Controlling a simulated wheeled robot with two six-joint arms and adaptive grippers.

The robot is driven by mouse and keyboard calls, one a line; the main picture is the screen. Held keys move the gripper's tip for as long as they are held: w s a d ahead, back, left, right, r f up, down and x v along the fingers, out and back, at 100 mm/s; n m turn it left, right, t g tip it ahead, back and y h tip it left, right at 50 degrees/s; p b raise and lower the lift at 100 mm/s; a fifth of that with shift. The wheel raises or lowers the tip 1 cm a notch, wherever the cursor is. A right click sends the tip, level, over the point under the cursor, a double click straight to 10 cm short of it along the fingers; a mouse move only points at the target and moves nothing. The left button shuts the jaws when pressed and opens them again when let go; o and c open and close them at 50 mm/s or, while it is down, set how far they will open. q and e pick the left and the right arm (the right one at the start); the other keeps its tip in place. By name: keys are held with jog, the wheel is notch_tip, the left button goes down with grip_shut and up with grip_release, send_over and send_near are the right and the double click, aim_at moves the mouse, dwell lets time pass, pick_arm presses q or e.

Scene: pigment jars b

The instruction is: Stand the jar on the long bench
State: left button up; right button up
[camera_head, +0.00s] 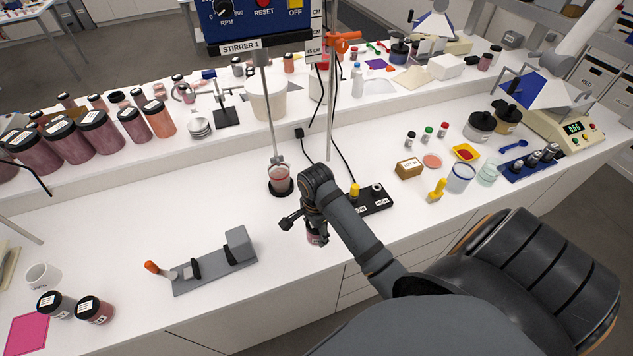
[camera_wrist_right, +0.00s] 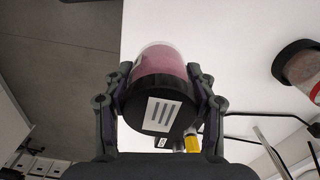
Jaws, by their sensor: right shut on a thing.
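The jar (camera_wrist_right: 162,62) has pinkish-red contents and a black lid with a white striped label (camera_wrist_right: 161,112). My right gripper (camera_wrist_right: 160,85) is shut on it, one finger on each side near the lid. In the head view my right gripper (camera_head: 311,222) is at the long bench's front edge, and the jar (camera_head: 316,239) shows below it, mostly hidden. The lid faces the wrist camera and the jar looks roughly upright. I cannot tell whether its base touches the white long bench (camera_head: 110,225). My left gripper is not in view.
A stirrer rod stands in a small beaker (camera_head: 280,180) just behind my gripper. A black switch box (camera_head: 375,203) is to the right, a grey clamp fixture (camera_head: 215,275) to the left. Two dark-lidded jars (camera_head: 94,310) stand front left. White bench top between is clear.

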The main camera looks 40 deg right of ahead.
jog(key=shift+w+f, duration=0.3)
jog(key=shift+f, duration=0.6)
notch_tip(320, 180, down, 5)
jog(key=shift+s+r, duration=0.1)
jog(key=shift+r, duration=0.05)
jog(key=shift+f, duration=0.3)
pick_arm(q)
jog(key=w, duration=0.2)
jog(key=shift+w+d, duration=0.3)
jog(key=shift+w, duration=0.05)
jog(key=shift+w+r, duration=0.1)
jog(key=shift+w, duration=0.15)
jog(key=shift+b, duration=0.3)
pick_arm(e)
jog(key=shift+f, duration=0.6)
jog(key=o, duration=1.3)
